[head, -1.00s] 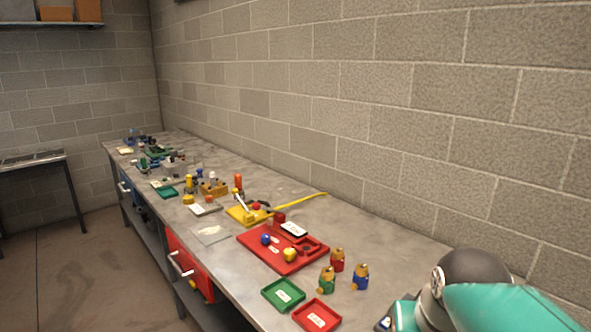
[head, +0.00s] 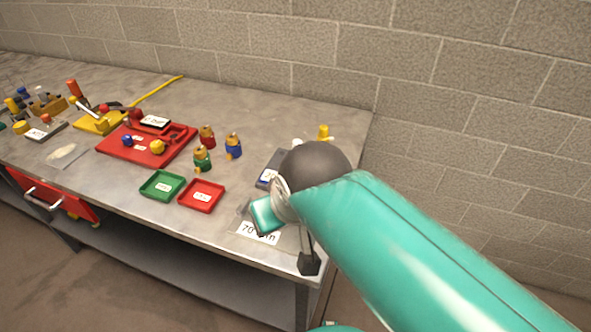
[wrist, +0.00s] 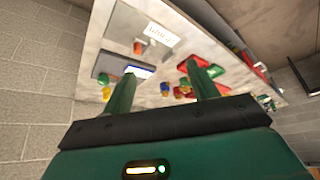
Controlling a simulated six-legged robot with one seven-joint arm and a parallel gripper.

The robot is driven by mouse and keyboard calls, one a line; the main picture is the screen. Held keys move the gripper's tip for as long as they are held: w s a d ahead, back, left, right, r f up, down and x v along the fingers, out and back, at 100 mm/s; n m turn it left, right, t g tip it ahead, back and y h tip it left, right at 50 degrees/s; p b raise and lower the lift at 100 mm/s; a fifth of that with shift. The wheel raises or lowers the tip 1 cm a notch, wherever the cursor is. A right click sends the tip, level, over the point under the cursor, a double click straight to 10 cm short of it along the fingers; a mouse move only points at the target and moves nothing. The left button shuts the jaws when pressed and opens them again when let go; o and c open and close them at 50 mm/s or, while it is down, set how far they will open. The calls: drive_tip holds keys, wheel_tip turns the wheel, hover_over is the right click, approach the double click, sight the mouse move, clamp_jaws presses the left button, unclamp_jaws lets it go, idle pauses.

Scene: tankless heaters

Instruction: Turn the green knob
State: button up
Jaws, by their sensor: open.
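No part in view can be surely identified as the green knob. A small green piece with a tan top (head: 202,158) stands upright on the bench in the head view, beside similar red (head: 207,136) and blue (head: 233,146) ones. My gripper (wrist: 160,68) shows two green fingers spread apart in the wrist view, with nothing seen between them. My teal arm reaches over the bench's right end, and my wrist covers part of a dark device (head: 270,169) there. The fingers are hard to make out in the head view.
A green tray (head: 162,186) and a red tray (head: 201,196) lie near the front edge. A red board (head: 120,147) with parts is farther left. A white label (head: 257,231) lies at the front right. A block wall (head: 300,50) stands behind the bench.

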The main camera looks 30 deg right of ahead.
drive_tip(key=w+d+r+m+g, duration=0.15)
drive_tip(key=w+d+g, duration=0.35)
drive_tip(key=w+d, duration=1.4)
drive_tip(key=w+d+f, duration=0.4)
drive_tip(key=d, duration=0.2)
drive_tip(key=shift+m+g, duration=0.25)
drive_tip(key=shift+g, duration=0.05)
drive_tip(key=f, duration=1.3)
drive_tip(key=shift+w+d+f, duration=0.1)
drive_tip(key=shift+w+f, duration=0.1)
drive_tip(key=shift+f, duration=0.15)
drive_tip(key=c, duration=1)
